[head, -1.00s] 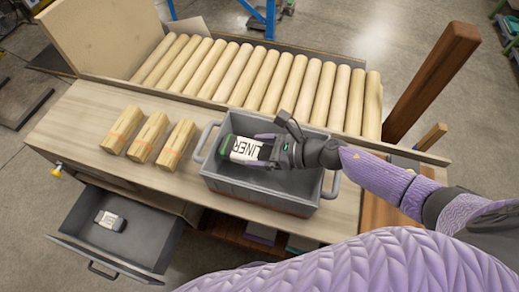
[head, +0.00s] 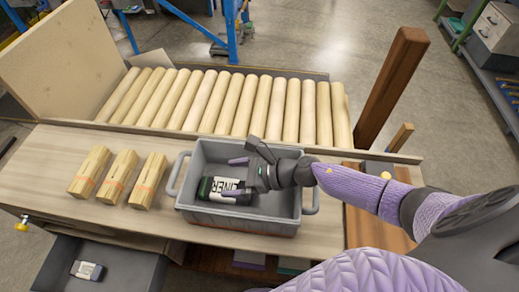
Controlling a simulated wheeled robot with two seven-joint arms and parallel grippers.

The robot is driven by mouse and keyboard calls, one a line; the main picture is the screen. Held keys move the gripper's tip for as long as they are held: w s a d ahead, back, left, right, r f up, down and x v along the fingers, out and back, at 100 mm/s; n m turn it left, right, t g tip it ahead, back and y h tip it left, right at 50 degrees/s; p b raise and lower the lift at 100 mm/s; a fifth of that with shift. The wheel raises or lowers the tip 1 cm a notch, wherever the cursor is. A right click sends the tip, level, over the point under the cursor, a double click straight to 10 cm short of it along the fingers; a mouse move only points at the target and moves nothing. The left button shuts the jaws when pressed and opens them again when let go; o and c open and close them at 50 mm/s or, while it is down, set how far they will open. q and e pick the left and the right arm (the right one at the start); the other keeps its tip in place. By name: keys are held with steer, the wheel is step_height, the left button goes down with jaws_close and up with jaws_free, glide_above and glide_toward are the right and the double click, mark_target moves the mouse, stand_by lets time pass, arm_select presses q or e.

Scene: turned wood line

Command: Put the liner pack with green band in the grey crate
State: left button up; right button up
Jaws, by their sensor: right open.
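The liner pack (head: 218,190), dark with a white LINER label and a greenish end, is inside the grey crate (head: 246,222), in its left part by the front wall. It appears to lie low in the crate; its underside is hidden. My right gripper (head: 242,172) reaches into the crate from the right. Its jaws are open, with a purple finger above the pack's far side; the near finger is hard to make out. The gripper covers the pack's right end. My left gripper is out of view.
The crate stands on a wooden bench (head: 50,165). Several bundles of wood pieces (head: 120,177) lie left of it. A roller row (head: 220,100) runs behind. Below left, an open drawer (head: 120,285) holds another small pack (head: 88,270). A dark wooden post (head: 392,85) rises at right.

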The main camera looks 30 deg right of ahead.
steer(key=shift+r+p, duration=0.65)
steer(key=shift+r, duration=0.15)
steer(key=v, duration=1.2)
steer(key=shift+f, duration=0.25)
steer(key=shift+s, duration=0.1)
